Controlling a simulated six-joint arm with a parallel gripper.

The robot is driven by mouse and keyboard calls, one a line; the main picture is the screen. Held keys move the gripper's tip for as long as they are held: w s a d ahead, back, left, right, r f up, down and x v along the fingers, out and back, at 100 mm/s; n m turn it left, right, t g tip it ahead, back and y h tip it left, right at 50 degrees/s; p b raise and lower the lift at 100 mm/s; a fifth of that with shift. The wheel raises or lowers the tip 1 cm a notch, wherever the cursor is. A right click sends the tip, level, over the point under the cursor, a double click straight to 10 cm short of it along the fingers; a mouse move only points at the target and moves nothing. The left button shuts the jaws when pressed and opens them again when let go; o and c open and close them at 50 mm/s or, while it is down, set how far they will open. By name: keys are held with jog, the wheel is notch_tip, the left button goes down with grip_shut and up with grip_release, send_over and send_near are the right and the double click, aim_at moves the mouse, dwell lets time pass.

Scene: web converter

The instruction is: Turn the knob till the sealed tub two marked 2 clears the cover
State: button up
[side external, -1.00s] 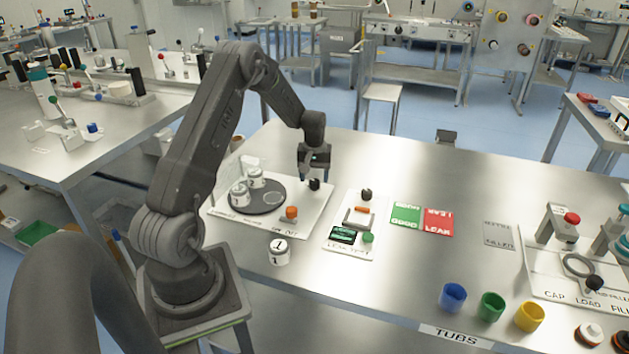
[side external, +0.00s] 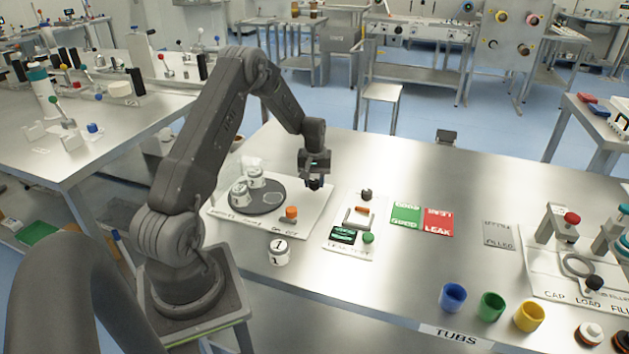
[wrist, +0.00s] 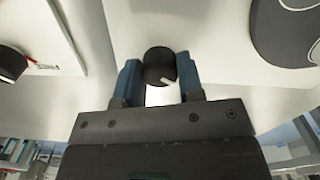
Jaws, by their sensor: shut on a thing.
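My gripper (side external: 315,184) is at the black knob on the right part of the white turntable board (side external: 226,222). In the wrist view its two blue fingers (wrist: 159,80) are closed on either side of the black knob (wrist: 158,62), which has a white mark. The dark turntable (side external: 266,203) carries a white tub (side external: 239,193) at the left and another tub (side external: 255,178) behind it. A faint clear cover (side external: 250,162) stands at the back left of the disc. The tubs' numbers are too small to read surely. A tub marked 1 (side external: 279,252) stands on the table in front.

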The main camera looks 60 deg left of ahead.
jog(key=shift+c, duration=0.2)
jog(key=m, duration=0.5)
jog(key=shift+m, duration=0.3)
jog(key=m, duration=0.6)
dwell(0.5)
jog(key=o, duration=0.9)
jog(key=shift+r, duration=0.1)
